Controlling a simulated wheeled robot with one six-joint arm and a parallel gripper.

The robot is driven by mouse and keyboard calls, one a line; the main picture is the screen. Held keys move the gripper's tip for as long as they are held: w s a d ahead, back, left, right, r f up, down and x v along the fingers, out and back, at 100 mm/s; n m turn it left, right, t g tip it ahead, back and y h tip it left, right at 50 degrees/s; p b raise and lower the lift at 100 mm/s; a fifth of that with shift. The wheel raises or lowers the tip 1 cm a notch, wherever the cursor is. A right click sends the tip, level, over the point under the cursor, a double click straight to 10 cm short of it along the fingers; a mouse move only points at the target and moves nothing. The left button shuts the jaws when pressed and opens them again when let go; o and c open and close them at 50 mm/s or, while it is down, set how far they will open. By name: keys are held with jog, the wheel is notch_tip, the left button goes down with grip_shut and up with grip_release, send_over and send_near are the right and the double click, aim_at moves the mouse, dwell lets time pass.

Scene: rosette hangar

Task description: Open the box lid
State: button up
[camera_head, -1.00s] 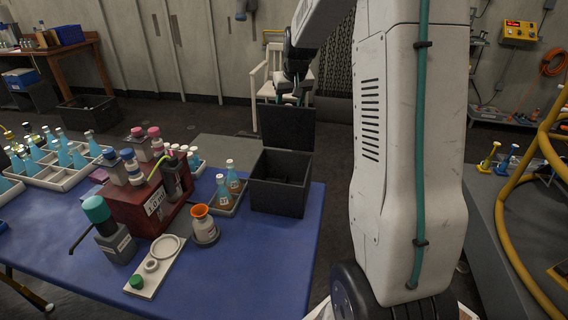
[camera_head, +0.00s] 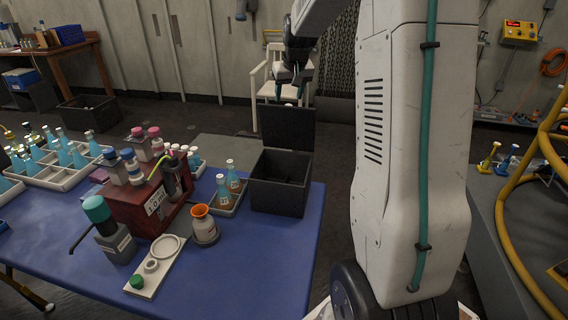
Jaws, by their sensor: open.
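A dark grey box (camera_head: 279,197) stands at the right back of the blue-topped table. Its lid (camera_head: 287,127) stands upright at the back edge, and the dark inside of the box shows. My gripper (camera_head: 288,92) is open, just above and behind the raised lid in the picture. I cannot tell whether the gripper touches the lid. The lower fingertips are small and dark, close to the lid's top edge.
A white chair (camera_head: 262,78) stands behind. The table's front right is clear.

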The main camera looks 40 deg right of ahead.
jog(key=shift+r, duration=2.55)
jog(key=s+a+f+n+g+y, duration=0.1)
jog(key=s+a+n, duration=0.1)
jog(key=s+a, duration=1.2)
jog(key=s+a+f+n+g, duration=0.1)
jog(key=s+a+n+g, duration=0.1)
jog(key=s+a, duration=1.3)
jog(key=shift+s+f+y, duration=0.35)
jog(key=shift+s+y, duration=0.05)
jog(key=shift+s, duration=3.35)
